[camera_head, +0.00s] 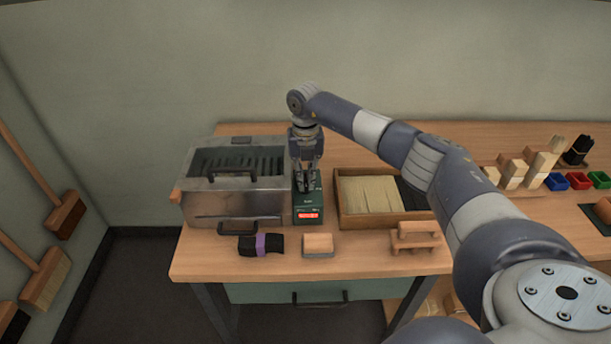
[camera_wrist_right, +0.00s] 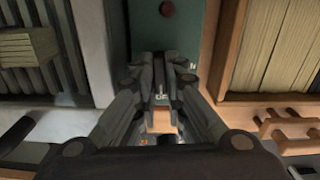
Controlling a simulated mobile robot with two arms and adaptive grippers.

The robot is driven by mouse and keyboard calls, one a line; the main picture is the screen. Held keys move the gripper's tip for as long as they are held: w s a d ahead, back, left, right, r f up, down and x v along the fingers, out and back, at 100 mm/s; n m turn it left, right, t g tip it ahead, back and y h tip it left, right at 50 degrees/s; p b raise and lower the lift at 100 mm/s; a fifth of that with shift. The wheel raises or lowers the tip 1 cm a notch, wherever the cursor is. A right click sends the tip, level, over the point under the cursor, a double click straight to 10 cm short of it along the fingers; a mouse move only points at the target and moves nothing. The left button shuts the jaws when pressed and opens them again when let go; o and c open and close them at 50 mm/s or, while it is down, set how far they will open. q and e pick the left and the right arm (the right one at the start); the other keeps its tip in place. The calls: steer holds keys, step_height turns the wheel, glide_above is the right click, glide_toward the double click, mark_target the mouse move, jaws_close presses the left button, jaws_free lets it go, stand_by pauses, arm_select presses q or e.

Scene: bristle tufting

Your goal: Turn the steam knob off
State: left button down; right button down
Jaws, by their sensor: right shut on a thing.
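A dark green control box (camera_head: 312,204) stands on the bench beside the steel steamer (camera_head: 230,203); its green top also shows in the wrist view (camera_wrist_right: 150,38). A red lit display (camera_head: 308,216) shows low on its front. My right gripper (camera_head: 309,186) points down over the box, its fingers closed at the box's face (camera_wrist_right: 161,84). It is shut on the steam knob, which the fingers almost wholly hide, so its setting cannot be read. A dark red button (camera_wrist_right: 167,9) sits on the box beyond the fingers. My left gripper is not in view.
A wooden tray of pale bristles (camera_head: 371,196) stands close to the right of the box. In front lie a dark bundle with a purple band (camera_head: 261,245), a small block (camera_head: 318,244) and a wooden rack (camera_head: 415,237). Colored bins (camera_head: 579,181) stand far right.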

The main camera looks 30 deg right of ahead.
steer(key=shift+m, duration=0.6)
steer(key=c, duration=1.7)
jaws_free()
steer(key=shift+o, duration=0.2)
